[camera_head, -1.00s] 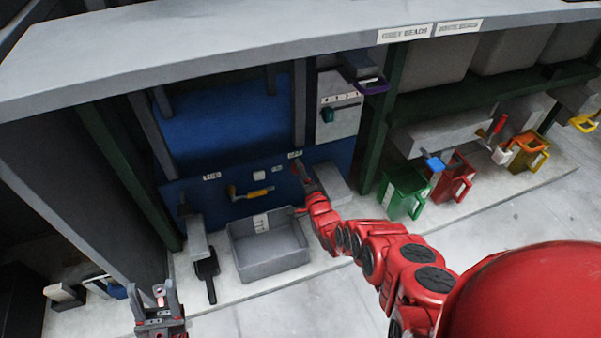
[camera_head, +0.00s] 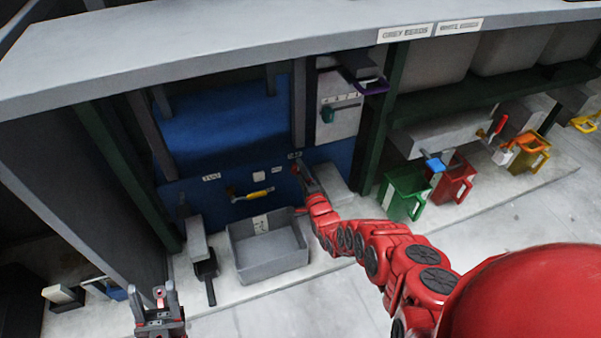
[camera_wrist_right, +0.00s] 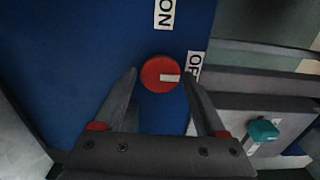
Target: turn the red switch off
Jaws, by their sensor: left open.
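The red switch (camera_wrist_right: 155,68) is a round red knob on the blue panel (camera_wrist_right: 75,45), seen in the right wrist view. Its white mark points right, toward the partly hidden OFF label (camera_wrist_right: 194,68). The ON label (camera_wrist_right: 165,13) is above the knob. My right gripper (camera_wrist_right: 160,76) is open, with one finger on each side of the knob and small gaps showing. In the head view my right gripper (camera_head: 303,174) is at the panel's right side and mostly hides the switch. My left gripper (camera_head: 156,294) is open and empty at the lower left, away from the panel.
A yellow-handled lever (camera_head: 257,194) is on the panel above a grey bin (camera_head: 268,268). A black scoop (camera_head: 206,268) lies left of the bin. A teal knob (camera_wrist_right: 262,131) is to the right. Green (camera_head: 404,190) and red (camera_head: 455,180) jugs stand at right.

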